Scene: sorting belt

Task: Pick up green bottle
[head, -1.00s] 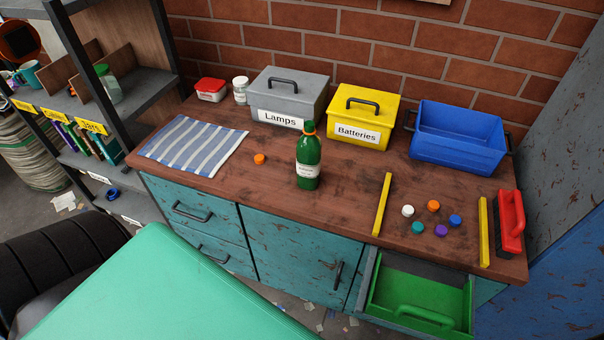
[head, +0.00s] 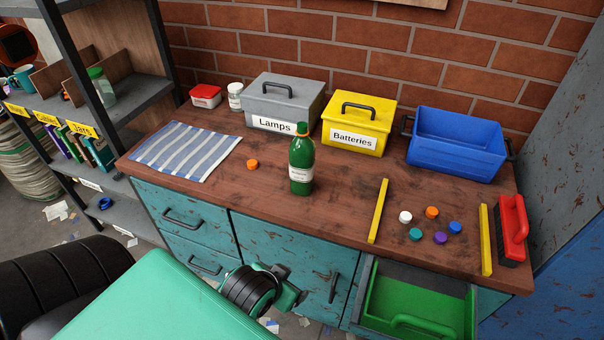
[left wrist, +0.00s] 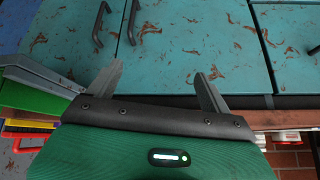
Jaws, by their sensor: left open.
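The green bottle (head: 301,162) stands upright on the wooden workbench, with a white label and an orange band at its neck. It is in front of the grey Lamps box and is not visible in the left wrist view. Part of my left arm shows low in the head view, in front of the cabinet, below the bench top. My left gripper (left wrist: 160,85) is open and empty in the left wrist view, its two fingers apart before the teal cabinet doors. My right gripper is not in view.
The workbench (head: 335,215) holds a grey Lamps box (head: 283,104), a yellow Batteries box (head: 358,125) and a blue bin (head: 455,144). An orange cap (head: 252,164) lies left of the bottle. A yellow strip (head: 378,211) lies to its right. A green drawer (head: 418,300) stands open below.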

